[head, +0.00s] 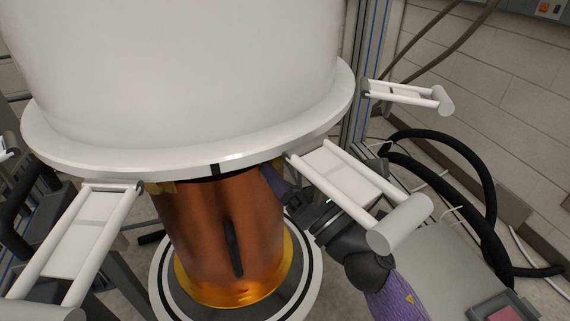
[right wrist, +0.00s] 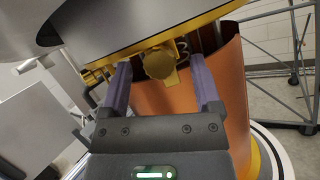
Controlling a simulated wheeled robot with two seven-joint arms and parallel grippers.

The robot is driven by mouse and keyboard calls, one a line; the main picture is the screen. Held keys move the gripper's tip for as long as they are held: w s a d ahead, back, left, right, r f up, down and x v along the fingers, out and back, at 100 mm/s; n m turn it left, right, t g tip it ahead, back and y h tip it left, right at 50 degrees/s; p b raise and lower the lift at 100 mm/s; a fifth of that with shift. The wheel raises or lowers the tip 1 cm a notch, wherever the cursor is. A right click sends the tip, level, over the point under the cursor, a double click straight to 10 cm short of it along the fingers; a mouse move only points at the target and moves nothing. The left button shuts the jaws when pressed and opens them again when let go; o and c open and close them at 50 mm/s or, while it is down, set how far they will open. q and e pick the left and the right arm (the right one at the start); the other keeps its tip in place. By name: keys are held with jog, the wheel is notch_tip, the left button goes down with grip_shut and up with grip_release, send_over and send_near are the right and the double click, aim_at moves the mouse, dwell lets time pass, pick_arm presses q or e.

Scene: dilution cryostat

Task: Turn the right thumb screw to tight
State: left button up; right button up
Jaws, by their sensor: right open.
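The right thumb screw (right wrist: 160,64) is a gold knob under the gold-edged flange, seen in the right wrist view. It is hidden in the head view. My right gripper (head: 270,178) reaches up under the white rim beside the copper can. In the right wrist view its two purple fingers are spread wide, one on each side of the knob, with gaps between. I cannot tell whether the fingertips reach as far as the knob. My left gripper is not in view.
The white vessel (head: 185,75) with its wide rim hangs above the copper can (head: 205,235). White handles stick out around the rim; one (head: 350,185) lies over my right arm in the head view. Black hoses (head: 470,165) curve at the right.

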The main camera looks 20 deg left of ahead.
jog(key=b+v, duration=0.1)
jog(key=v, duration=0.8)
jog(key=shift+b, duration=0.35)
jog(key=shift+s+f, duration=0.1)
